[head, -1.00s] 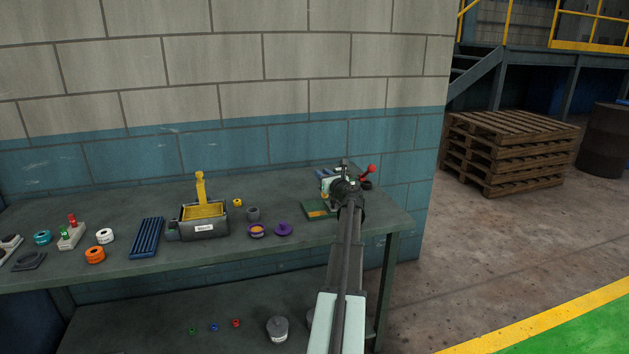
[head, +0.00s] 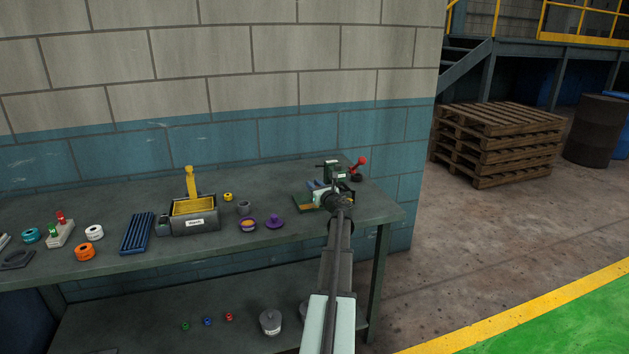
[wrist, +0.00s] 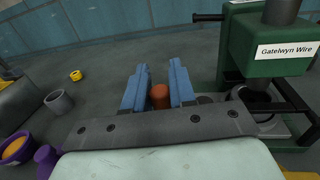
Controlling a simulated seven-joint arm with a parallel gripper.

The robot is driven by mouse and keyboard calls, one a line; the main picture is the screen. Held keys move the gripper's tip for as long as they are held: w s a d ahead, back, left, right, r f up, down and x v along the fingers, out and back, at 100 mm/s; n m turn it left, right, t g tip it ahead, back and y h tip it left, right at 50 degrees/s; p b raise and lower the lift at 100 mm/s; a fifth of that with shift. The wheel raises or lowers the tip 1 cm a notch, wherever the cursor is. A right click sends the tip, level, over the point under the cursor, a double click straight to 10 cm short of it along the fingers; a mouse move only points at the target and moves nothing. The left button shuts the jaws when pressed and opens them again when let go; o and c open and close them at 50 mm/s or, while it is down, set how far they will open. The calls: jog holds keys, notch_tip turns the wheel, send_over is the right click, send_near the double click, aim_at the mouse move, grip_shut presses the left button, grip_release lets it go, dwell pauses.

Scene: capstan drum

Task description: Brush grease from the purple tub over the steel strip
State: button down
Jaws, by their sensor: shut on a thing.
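The purple tub (head: 247,225) stands open on the bench with orange-yellow grease inside. It also shows at the lower left edge of the wrist view (wrist: 16,149). My gripper (head: 313,184) is above the right part of the bench, right of the tub and beside a green machine (head: 335,170). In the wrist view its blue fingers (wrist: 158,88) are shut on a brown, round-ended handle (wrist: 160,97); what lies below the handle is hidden. I cannot make out the steel strip for certain.
A box with a yellow lever (head: 194,211) stands to the left. The machine, labelled "Gatelwyn Wire", has a red-knobbed lever (head: 360,162) and black bars. Some bench surface left of it is clear.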

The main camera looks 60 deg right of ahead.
jog(key=w+a, duration=0.3)
jog(key=shift+f, duration=0.15)
jog(key=shift+s+d, duration=1.4)
jog(key=shift+d, duration=0.1)
jog(key=shift+s+r, duration=0.1)
jog(key=shift+r, duration=0.1)
notch_tip(320, 180, up, 8)
jog(key=shift+f, duration=0.15)
jog(key=w+a+f+n+t+y, duration=0.1)
jog(key=w+a+f+n+y, duration=0.4)
jog(key=a, duration=1.2)
jog(key=w+a+f+n+y, duration=0.3)
jog(key=w+a+y, duration=0.3)
jog(key=a, duration=1.1)
jog(key=w+a+f+n+t+y, duration=0.1)
jog(key=w+a+f+n+y, duration=0.45)
jog(key=a, duration=1.15)
jog(key=a+f+n+g+y, duration=0.2)
jog(key=a+g+y, duration=0.1)
jog(key=a, duration=1.4)
jog(key=a+f+n+g+y, duration=0.2)
jog(key=a+y, duration=0.4)
jog(key=a, duration=1.1)
jog(key=shift+n+g, duration=0.35)
jog(key=shift+g, duration=0.25)
